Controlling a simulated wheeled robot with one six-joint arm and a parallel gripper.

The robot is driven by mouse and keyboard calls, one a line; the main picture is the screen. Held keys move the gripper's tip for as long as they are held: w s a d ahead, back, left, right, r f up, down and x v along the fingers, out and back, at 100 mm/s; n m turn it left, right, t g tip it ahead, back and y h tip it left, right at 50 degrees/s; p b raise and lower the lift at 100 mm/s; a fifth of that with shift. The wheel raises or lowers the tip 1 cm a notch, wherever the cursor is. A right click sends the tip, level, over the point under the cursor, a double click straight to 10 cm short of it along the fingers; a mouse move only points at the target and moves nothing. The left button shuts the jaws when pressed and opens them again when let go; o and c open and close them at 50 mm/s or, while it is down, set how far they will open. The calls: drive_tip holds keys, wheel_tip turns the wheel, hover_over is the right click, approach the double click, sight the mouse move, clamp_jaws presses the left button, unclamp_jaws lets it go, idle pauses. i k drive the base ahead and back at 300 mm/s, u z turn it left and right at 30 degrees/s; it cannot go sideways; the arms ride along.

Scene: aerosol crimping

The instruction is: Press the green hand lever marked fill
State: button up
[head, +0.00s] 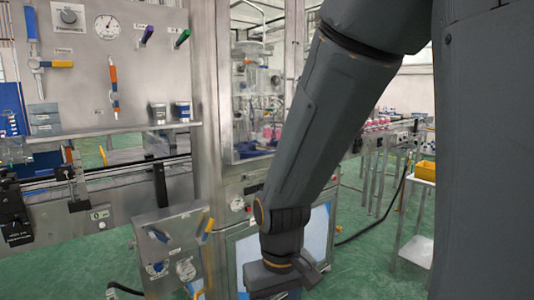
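The green hand lever (182,38) sticks out at a slant from the upper right of the steel panel (80,90). A small label is beside it, too small to read. My gripper (285,280) is at the bottom middle of the head view, below my arm. It is well below and to the right of the green lever, apart from it. Its fingers are not clear, so I cannot tell whether it is open or shut.
The panel also bears a gauge (108,27), an orange-and-blue handle (114,85) and a yellow-handled valve (60,64). A shelf (120,130) juts out below. A lower box (180,240) with knobs stands left of my gripper. A glazed cabinet (258,80) is right of the panel.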

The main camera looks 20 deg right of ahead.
sight(186, 33)
drive_tip(key=u, duration=0.15)
drive_tip(key=k, duration=0.4)
drive_tip(key=u, duration=0.6)
drive_tip(key=k, duration=0.95)
drive_tip(key=u, duration=0.05)
drive_tip(key=i, duration=0.35)
drive_tip(key=z, duration=0.9)
drive_tip(key=i, duration=1.6)
drive_tip(key=u, duration=0.65)
